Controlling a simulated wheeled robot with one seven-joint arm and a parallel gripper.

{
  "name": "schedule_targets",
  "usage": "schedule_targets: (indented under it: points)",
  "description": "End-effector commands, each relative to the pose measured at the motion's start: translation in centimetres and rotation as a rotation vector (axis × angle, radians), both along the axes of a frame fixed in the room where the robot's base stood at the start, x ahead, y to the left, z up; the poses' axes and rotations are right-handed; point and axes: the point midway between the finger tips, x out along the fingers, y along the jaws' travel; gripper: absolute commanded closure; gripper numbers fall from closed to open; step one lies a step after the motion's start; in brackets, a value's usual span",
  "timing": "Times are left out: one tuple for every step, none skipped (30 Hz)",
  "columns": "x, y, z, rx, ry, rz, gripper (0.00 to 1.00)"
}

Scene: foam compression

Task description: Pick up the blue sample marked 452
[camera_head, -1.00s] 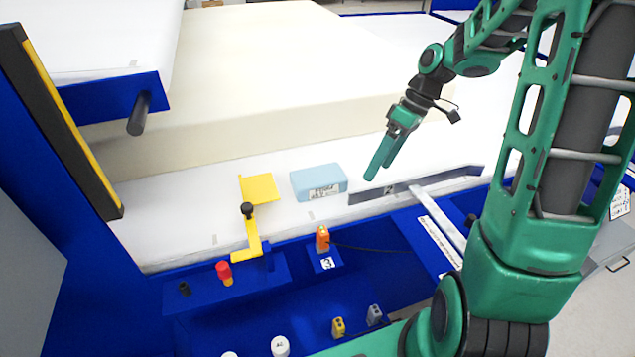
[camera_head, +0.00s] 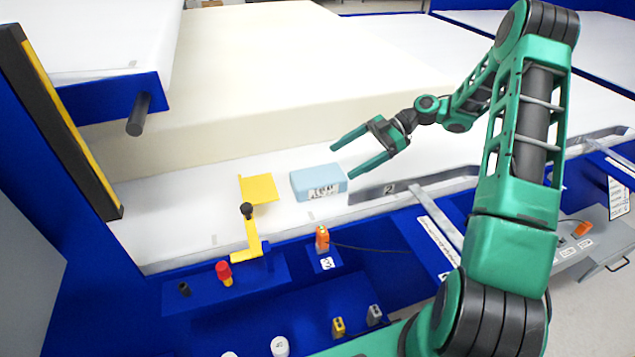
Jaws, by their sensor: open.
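The light blue sample (camera_head: 318,181) is a block lying on the white surface near its front edge. A label is on its front face, too blurred to read. My gripper (camera_head: 341,161) is open, with its two green fingers pointing left. The fingertips are at the block's right end, one toward its back and one toward its front right corner. I cannot tell whether they touch it. Nothing shows between the fingers clearly enough to say that the block is held.
A yellow plate with a bracket (camera_head: 258,188) stands left of the block. A large cream foam slab (camera_head: 260,80) lies behind. A grey rail marked 2 (camera_head: 400,186) runs along the right. An orange device (camera_head: 322,240) and a red knob (camera_head: 223,270) sit on the blue front.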

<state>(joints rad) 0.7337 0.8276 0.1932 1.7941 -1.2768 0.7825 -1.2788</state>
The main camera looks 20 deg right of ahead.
Motion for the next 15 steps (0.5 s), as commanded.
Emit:
schedule_targets:
  points:
    - [0.0,0.6,-0.2,0.000,0.002,0.001,0.08]
    - [-0.1,1.0,-0.4,0.000,0.003,0.003,0.08]
    - [-0.1,1.5,-0.6,0.001,0.003,0.004,0.08]
    - [-0.1,1.9,-0.8,0.000,0.003,0.004,0.08]
    - [-0.1,2.3,-1.0,-0.001,0.004,0.003,0.08]
    - [-0.1,2.9,-1.3,0.000,0.004,0.004,0.08]
    - [-0.1,3.3,-1.5,0.000,0.004,0.004,0.08]
    - [-0.1,3.7,-1.6,0.000,0.004,0.003,0.08]
    - [-0.1,4.0,-1.9,-0.002,0.004,0.001,0.08]
    - [-0.1,4.2,-2.0,-0.002,0.004,0.001,0.08]
    - [-0.1,4.4,-2.1,-0.002,0.004,0.001,0.08]
    - [-0.1,4.6,-2.2,-0.002,0.004,0.001,0.08]
    - [-0.1,4.7,-2.2,-0.002,0.003,0.002,0.08]
    - [-0.1,4.9,-2.3,-0.002,0.003,0.002,0.08]
    - [-0.1,5.1,-2.3,-0.002,0.003,0.002,0.08]
